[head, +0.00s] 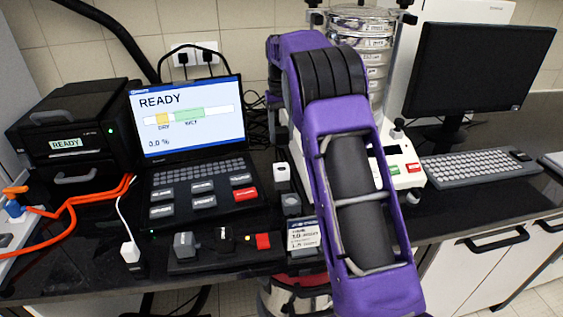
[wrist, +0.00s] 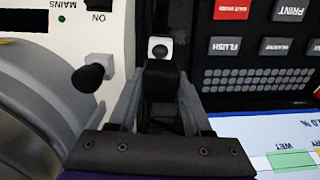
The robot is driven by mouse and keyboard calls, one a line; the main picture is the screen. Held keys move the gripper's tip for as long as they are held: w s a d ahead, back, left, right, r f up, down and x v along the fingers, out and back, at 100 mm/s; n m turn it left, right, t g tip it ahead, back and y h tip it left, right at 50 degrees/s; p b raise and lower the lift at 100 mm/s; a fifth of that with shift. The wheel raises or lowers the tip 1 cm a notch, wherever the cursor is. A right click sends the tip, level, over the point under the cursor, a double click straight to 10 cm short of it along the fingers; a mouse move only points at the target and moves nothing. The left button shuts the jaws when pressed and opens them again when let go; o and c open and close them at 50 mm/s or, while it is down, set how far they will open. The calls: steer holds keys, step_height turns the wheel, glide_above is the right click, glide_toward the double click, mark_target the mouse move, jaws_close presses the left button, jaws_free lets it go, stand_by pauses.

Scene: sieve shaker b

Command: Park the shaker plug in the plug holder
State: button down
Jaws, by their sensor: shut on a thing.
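A small white block, seemingly the shaker plug (wrist: 160,46), is at my fingertips in the wrist view, with a dark round spot on its face. My gripper (wrist: 160,78) is shut on it. In the head view the plug (head: 282,172) shows between the laptop and the shaker; my purple arm hides most of the gripper. A grey block (head: 291,204) sits just below the plug in that view; I cannot tell if it is the plug holder or if they touch. The shaker (head: 405,170) stands behind my arm.
The laptop (head: 190,115) reads READY. A black strip with small blocks (head: 205,262) and a label card (head: 303,236) lie in front. Another white plug (head: 131,252) stands at left with a white cable. A black knob (wrist: 90,77) juts from the shaker beside my fingers.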

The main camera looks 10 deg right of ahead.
steer(key=shift+s, duration=0.1)
steer(key=s+f, duration=0.2)
steer(key=s, duration=1.1)
steer(key=shift+s, duration=0.4)
steer(key=shift+f, duration=1.4)
steer(key=shift+f+b, duration=1.15)
steer(key=shift+f, duration=0.35)
steer(key=shift+f, duration=0.55)
steer(key=shift+c, duration=1.3)
jaws_free()
steer(key=shift+r, duration=0.1)
